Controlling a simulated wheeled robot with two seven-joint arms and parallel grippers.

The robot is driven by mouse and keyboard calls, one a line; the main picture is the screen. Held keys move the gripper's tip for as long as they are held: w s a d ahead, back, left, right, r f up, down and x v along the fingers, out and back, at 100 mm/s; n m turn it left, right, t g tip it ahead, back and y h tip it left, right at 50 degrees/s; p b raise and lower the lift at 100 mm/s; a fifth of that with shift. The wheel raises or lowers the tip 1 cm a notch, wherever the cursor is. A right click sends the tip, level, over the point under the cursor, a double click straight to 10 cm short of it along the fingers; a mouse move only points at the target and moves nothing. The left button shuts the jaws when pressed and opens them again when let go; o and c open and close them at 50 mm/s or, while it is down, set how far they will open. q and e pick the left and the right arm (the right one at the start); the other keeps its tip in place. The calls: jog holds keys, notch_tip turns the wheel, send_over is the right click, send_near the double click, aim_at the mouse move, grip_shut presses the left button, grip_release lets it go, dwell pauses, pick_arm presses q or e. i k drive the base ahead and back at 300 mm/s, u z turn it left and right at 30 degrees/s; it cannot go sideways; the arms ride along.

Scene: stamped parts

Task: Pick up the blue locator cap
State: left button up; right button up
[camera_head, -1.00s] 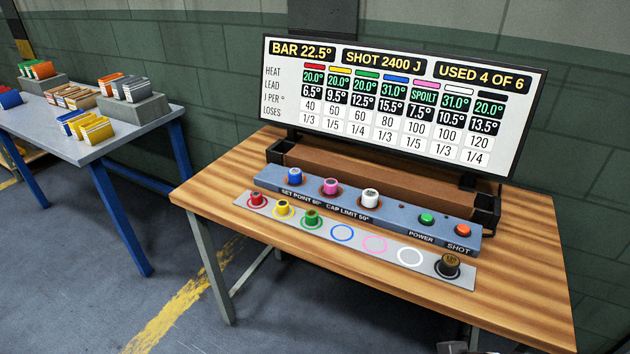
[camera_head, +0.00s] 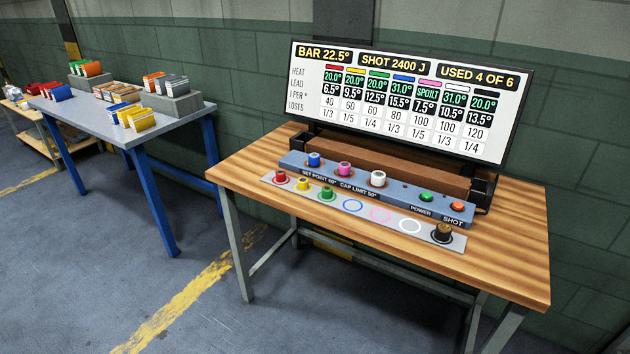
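The blue locator cap (camera_head: 314,159) stands upright in the leftmost socket of the blue-grey control block (camera_head: 400,194) on the wooden table. A pink cap (camera_head: 344,168) and a white cap (camera_head: 378,178) stand to its right on the same block. In front lies a pale strip (camera_head: 463,243) with red (camera_head: 281,177), yellow (camera_head: 303,184), green (camera_head: 326,193) and black (camera_head: 442,232) caps. Its blue ring (camera_head: 352,205), pink ring (camera_head: 380,215) and white ring (camera_head: 409,226) are empty. Neither of my grippers shows in this view.
A green button (camera_head: 426,197) and an orange button (camera_head: 457,207) sit at the block's right end. A display board (camera_head: 409,103) stands behind. The front of the wooden table (camera_head: 400,258) is clear. A grey table (camera_head: 88,113) with coloured blocks stands at left, with open floor in front.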

aim_at(314, 159)
jog(key=z, duration=0.4)
jog(key=k, duration=0.35)
jog(key=u, duration=1.5)
jog(key=i, duration=1)
jog(key=u, duration=0.05)
